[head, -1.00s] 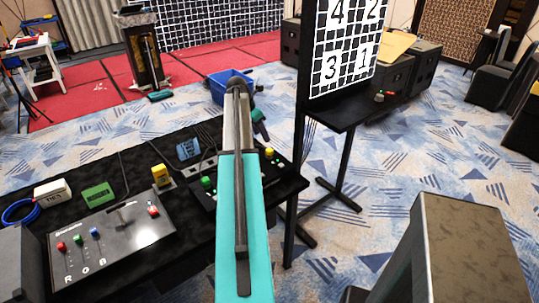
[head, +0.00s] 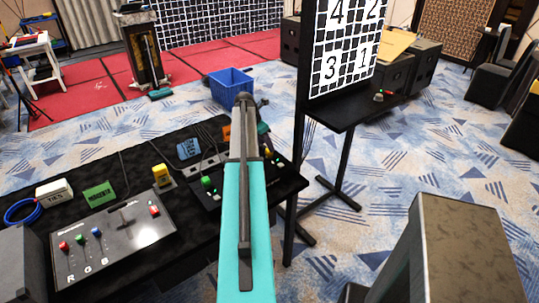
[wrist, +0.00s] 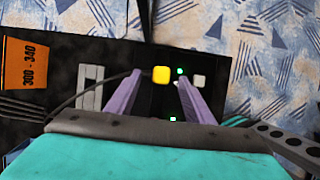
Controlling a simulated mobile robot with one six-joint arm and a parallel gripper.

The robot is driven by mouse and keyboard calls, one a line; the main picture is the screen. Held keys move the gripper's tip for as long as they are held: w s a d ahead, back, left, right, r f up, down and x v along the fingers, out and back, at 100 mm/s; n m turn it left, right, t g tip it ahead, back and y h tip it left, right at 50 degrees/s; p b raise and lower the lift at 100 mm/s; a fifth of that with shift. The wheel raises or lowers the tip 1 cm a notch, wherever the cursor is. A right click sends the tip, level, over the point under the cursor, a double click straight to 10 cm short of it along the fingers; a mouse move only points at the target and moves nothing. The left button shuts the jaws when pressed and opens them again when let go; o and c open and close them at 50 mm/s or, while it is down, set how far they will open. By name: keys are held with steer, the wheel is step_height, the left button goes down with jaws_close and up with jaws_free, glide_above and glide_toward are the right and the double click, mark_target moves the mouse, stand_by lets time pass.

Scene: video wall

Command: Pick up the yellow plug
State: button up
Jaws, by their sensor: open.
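The yellow plug (wrist: 161,75) shows in the wrist view as a small rounded yellow block on a black panel. A dark cable runs to it from the left. My gripper (wrist: 159,80) is open, with one purple finger on each side of the plug in the picture. No contact is visible, and I cannot tell the height left between fingertips and plug.
The black table also bears a yellow block (head: 161,175), a green card (head: 99,194), a blue card (head: 189,148) and a slider console (head: 115,240). An orange card (wrist: 26,64) lies left of the panel. A screen stand (head: 298,130) rises close to my arm's right.

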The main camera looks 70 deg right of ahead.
mark_target(269, 155)
steer(key=shift+p+x, duration=0.8)
steer(key=shift+x, duration=0.45)
steer(key=shift+p+x, duration=0.3)
steer(key=shift+x, duration=1.05)
steer(key=shift+s+a, duration=0.1)
steer(key=shift+a, duration=0.05)
steer(key=c, duration=1.1)
